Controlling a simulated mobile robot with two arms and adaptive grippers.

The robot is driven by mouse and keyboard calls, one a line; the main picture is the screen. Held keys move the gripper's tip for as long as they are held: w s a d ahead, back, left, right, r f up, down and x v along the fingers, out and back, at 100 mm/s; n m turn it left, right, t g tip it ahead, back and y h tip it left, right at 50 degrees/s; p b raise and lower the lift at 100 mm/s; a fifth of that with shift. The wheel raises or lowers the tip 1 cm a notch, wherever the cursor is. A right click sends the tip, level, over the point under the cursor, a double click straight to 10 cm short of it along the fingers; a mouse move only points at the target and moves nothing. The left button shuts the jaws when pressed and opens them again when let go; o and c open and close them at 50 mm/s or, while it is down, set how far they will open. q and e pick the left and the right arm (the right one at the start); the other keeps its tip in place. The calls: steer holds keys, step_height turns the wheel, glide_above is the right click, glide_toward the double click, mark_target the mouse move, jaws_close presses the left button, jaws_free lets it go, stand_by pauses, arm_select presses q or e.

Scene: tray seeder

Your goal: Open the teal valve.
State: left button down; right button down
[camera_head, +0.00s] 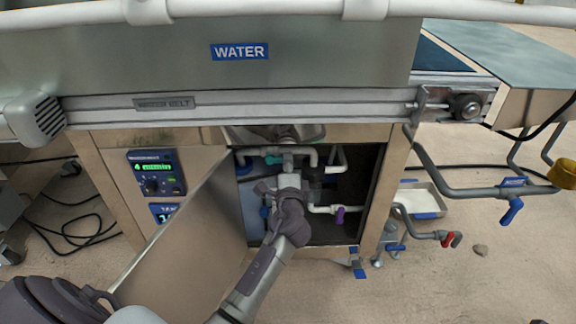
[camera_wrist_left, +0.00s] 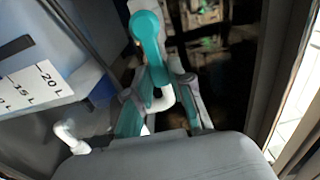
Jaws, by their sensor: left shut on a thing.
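The teal valve (camera_wrist_left: 147,28) shows in the wrist view as a rounded teal head with a lever running down between my fingers. In the head view only a small teal part (camera_head: 273,160) shows, at the upper left inside the open cabinet. My left gripper (camera_wrist_left: 158,88) is shut on the teal lever, with a finger on either side. In the head view my left gripper (camera_head: 289,168) reaches into the cabinet, and its wrist hides much of the piping around it. My right gripper is in neither view.
The cabinet door (camera_head: 185,245) stands open on the left. The cabinet's right edge (camera_head: 388,190) is close to the piping. A purple valve (camera_head: 340,214) sits right of my gripper.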

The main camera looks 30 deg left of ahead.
arm_select(q)
steer(key=c, duration=1)
jaws_free()
steer(key=v, duration=1.2)
steer(key=shift+s, duration=0.15)
